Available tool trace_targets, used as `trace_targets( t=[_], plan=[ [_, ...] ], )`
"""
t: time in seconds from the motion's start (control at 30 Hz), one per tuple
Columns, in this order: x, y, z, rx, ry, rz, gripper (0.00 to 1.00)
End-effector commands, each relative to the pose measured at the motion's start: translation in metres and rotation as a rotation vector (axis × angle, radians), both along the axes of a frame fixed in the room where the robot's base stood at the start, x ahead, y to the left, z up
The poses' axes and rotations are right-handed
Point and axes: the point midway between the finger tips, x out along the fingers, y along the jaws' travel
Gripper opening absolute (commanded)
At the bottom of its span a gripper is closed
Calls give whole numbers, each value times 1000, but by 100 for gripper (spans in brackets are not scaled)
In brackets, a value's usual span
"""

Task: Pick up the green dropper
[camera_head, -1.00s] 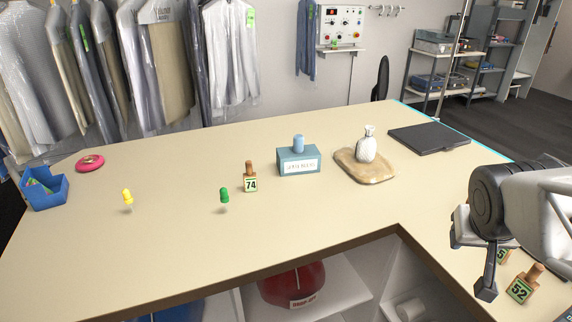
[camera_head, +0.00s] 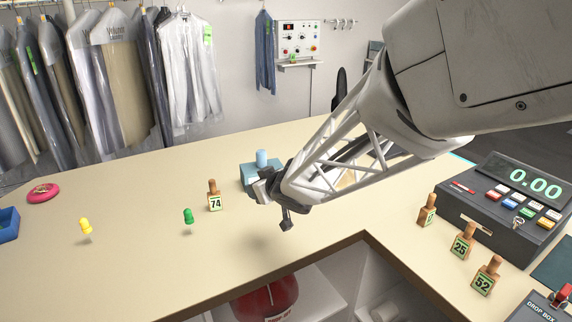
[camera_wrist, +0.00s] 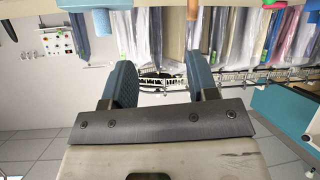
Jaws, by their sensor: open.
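The green dropper (camera_head: 188,215) stands on the beige counter (camera_head: 130,255), left of my gripper in the head view. It has a green bulb and a small pale lower part. A small green thing at the top edge of the wrist view (camera_wrist: 275,4) may be it, but is cut off. My gripper (camera_head: 275,205) is open and empty, in front of the blue-grey box (camera_head: 252,172) and apart from the dropper. Its two fingers stand well apart in the wrist view (camera_wrist: 160,80).
A wooden tag block marked 74 (camera_head: 214,197) stands between the dropper and my gripper. A yellow dropper (camera_head: 86,227) stands to the left, near a pink disc (camera_head: 43,193). Several numbered blocks and a cash register (camera_head: 500,210) are at right.

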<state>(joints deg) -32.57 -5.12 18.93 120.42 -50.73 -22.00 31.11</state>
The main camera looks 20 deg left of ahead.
Motion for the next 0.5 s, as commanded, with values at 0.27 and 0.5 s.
trace_targets(
  t=[0.27, 0.5],
  plan=[
    [-44, 113, -43, 104, 41, 313, 54],
    [-67, 149, -58, 144, 72, 433, 54]
  ],
)
